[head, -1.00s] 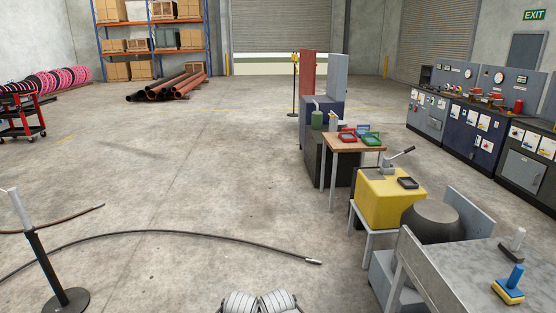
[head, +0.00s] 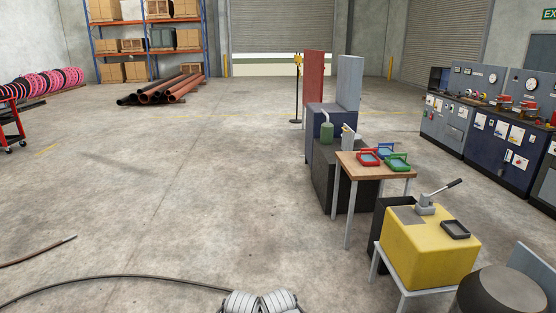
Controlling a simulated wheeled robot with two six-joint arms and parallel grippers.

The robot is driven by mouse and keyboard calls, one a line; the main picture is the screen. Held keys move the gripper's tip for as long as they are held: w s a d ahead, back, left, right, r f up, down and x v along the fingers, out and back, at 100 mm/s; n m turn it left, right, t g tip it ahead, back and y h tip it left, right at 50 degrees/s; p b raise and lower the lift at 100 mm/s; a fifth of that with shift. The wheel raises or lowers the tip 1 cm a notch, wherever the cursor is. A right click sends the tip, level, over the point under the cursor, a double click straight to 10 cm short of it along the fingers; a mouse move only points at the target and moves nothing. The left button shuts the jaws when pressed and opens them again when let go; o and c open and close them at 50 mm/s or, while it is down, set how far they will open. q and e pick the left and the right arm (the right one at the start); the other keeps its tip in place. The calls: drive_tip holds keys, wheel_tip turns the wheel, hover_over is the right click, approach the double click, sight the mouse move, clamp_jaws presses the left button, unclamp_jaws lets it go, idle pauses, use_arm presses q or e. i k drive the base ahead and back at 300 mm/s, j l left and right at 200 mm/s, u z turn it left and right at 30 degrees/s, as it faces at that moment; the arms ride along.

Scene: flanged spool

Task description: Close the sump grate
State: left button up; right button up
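I cannot make out a sump grate anywhere in the head view. No gripper fingers show. Two grey ribbed parts at the bottom centre edge stay fixed in the picture and look like parts of my own body. Whether my grippers are open or shut is not shown.
Cables (head: 120,281) lie on the floor at lower left. At right stand a yellow box (head: 428,252) with a lever, a dark round vessel (head: 503,292) and a wooden table (head: 375,171) with coloured trays. Pipes (head: 163,89) lie near the shelving (head: 150,45). The middle floor is clear.

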sight(349, 134)
drive_tip(key=i, duration=1.8)
drive_tip(key=i+z, duration=0.25)
drive_tip(key=i, duration=0.35)
drive_tip(key=i+z, duration=0.2)
drive_tip(key=i, duration=0.45)
drive_tip(key=i+j+z, duration=0.25)
drive_tip(key=i, duration=0.35)
drive_tip(key=i+z, duration=0.3)
drive_tip(key=i, duration=0.7)
